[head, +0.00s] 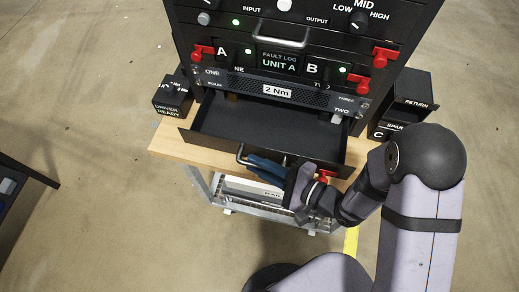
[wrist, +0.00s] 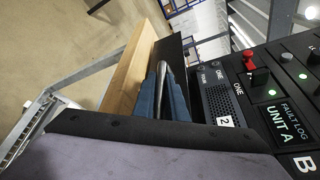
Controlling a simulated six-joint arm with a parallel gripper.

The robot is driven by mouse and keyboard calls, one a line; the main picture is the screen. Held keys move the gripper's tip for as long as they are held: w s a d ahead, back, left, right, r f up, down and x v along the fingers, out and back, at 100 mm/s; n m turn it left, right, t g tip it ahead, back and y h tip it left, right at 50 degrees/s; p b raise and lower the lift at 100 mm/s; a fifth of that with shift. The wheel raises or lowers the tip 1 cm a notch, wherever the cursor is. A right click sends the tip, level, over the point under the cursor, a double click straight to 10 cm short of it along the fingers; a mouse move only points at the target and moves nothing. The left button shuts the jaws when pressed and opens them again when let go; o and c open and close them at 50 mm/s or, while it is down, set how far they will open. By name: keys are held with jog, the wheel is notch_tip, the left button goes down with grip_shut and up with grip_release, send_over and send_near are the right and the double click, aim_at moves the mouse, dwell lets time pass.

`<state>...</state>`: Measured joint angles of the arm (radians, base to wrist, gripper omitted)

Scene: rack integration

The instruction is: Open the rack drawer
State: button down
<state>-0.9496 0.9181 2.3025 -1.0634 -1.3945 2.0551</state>
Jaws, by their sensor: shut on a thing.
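The rack drawer (head: 262,132) is black and stands pulled out from the rack, its empty dark tray showing in the head view. A metal bar handle (head: 243,157) is on its front. My gripper (head: 262,168), with blue fingers, is at the drawer front and shut on the handle. In the wrist view the blue fingers (wrist: 162,98) lie on both sides of the metal handle (wrist: 162,72). The handle's right part is hidden by my gripper in the head view.
The rack (head: 290,62) above has red latches, labelled modules and a "2 Nm" panel. A wooden bench top (head: 170,143) lies under the drawer. Open floor surrounds the cart.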

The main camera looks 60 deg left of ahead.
jog(key=c, duration=1.8)
grip_release()
jog(key=shift+w, duration=0.15)
jog(key=shift+w+d+r, duration=0.1)
jog(key=shift+w+d, duration=0.2)
jog(key=shift+d, duration=0.25)
jog(key=shift+b+v, duration=0.75)
jog(key=shift+v, duration=2.2)
jog(key=shift+s, duration=0.1)
